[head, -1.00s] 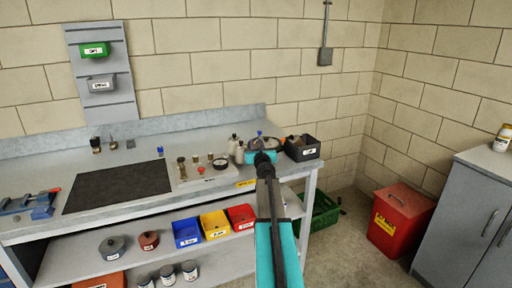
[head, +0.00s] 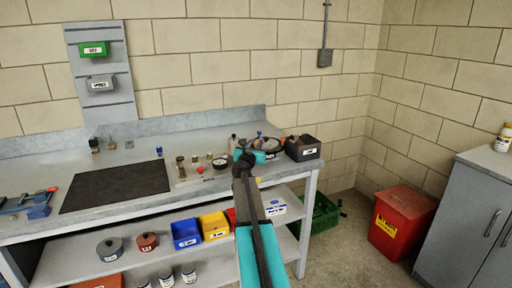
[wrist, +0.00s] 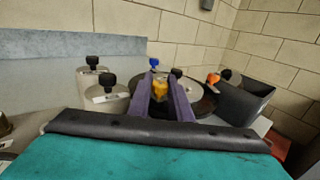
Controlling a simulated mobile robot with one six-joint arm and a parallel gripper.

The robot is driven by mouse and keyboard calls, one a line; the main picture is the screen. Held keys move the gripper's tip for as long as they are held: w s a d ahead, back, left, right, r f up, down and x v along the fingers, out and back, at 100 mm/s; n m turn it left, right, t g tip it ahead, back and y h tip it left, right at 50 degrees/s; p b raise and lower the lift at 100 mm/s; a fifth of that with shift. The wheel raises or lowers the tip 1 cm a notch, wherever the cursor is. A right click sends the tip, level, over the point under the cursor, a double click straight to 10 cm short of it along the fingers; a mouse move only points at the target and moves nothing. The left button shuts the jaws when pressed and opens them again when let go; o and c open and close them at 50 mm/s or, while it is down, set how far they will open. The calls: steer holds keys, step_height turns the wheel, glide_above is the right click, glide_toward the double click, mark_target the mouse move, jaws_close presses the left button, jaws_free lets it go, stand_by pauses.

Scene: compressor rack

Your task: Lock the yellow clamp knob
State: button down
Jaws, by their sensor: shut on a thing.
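In the wrist view, the two fingers of my gripper (wrist: 161,80) are closed around a small yellow knob (wrist: 160,86), with one finger on each side of it. The fingers hide the knob's lower part, and I cannot tell which way it is turned. A dark round plate (wrist: 205,100) lies around and behind the fingers. A blue knob (wrist: 154,62) stands just beyond the yellow one. In the head view, my arm and wrist cover the yellow knob; the blue knob (head: 259,133) shows above my wrist.
A black bin (head: 303,150) stands right of the plate, close to my gripper. Black-capped bottles (wrist: 108,97) stand at the left in the wrist view. A dark mat (head: 115,187) lies on the bench's left part. A red box (head: 402,222) is on the floor at the right.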

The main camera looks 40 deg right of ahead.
steer(key=shift+w+a+m+g+h+b, duration=0.1)
steer(key=shift+m+g+h+b, duration=0.1)
steer(key=shift+m+g+h, duration=0.45)
steer(key=shift+w+m+g+h+b, duration=0.15)
steer(key=shift+m+g, duration=0.3)
steer(key=shift+g, duration=0.5)
steer(key=shift+s+g, duration=0.2)
steer(key=shift+g, duration=0.1)
steer(key=c, duration=1.9)
jaws_free()
steer(key=shift+s, duration=0.1)
steer(key=shift+b+v, duration=0.5)
steer(key=shift+v, duration=6.35)
steer(key=shift+f, duration=0.15)
